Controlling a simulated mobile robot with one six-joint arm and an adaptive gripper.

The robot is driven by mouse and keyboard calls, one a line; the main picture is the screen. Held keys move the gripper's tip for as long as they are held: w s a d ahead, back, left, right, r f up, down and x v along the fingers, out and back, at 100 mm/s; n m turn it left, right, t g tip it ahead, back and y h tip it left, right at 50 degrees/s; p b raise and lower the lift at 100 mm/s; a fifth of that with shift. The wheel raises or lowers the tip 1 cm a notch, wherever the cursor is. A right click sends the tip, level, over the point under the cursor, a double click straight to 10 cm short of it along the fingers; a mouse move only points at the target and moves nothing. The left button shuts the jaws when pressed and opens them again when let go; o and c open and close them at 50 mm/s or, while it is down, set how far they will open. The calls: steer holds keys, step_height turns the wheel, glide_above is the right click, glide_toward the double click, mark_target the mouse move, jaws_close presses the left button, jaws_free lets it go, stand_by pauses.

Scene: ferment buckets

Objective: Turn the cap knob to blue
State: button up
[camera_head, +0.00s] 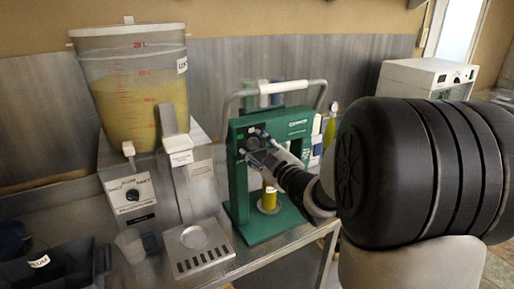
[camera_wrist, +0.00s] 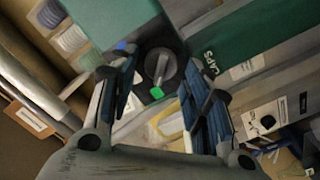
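The cap knob (camera_wrist: 161,69) is a dark round dial with a pale grip bar, on the front of a green machine (camera_head: 242,196). In the wrist view, a green mark (camera_wrist: 157,92) lies just below the bar and a blue mark (camera_wrist: 122,45) lies at the upper left. The bar's lower end points toward the green mark; which end is the pointer I cannot tell. My gripper (camera_wrist: 160,78) is open, its fingers apart on either side of the knob in that view. Contact is not visible. In the head view my gripper (camera_head: 262,157) is at the machine's upper front, partly hiding the panel.
A large bucket of yellow liquid (camera_head: 136,95) on a metal stand with its own dial (camera_head: 132,195) stands left. A yellow cylinder (camera_head: 269,196) sits inside the green machine's frame. A green bottle (camera_head: 330,130) and white box (camera_head: 415,80) stand behind. A dark bin (camera_head: 70,270) is front left.

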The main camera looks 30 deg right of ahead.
steer(key=c, duration=0.9)
steer(key=shift+m, duration=0.4)
steer(key=m+p, duration=0.1)
steer(key=m, duration=0.2)
steer(key=shift+r+m, duration=0.15)
steer(key=shift+m, duration=0.25)
steer(key=m, duration=0.2)
steer(key=m+p, duration=0.1)
steer(key=m, duration=0.1)
steer(key=shift+d+m+p, duration=0.2)
steer(key=shift+m+p, duration=0.1)
steer(key=m+p, duration=0.1)
steer(key=m, duration=0.3)
steer(key=shift+d+p, duration=0.1)
steer(key=shift+p, duration=0.3)
steer(key=m+p, duration=0.1)
steer(key=m, duration=0.3)
steer(key=shift+p, duration=0.35)
steer(key=shift+w+m, duration=0.1)
steer(key=shift+m, duration=0.4)
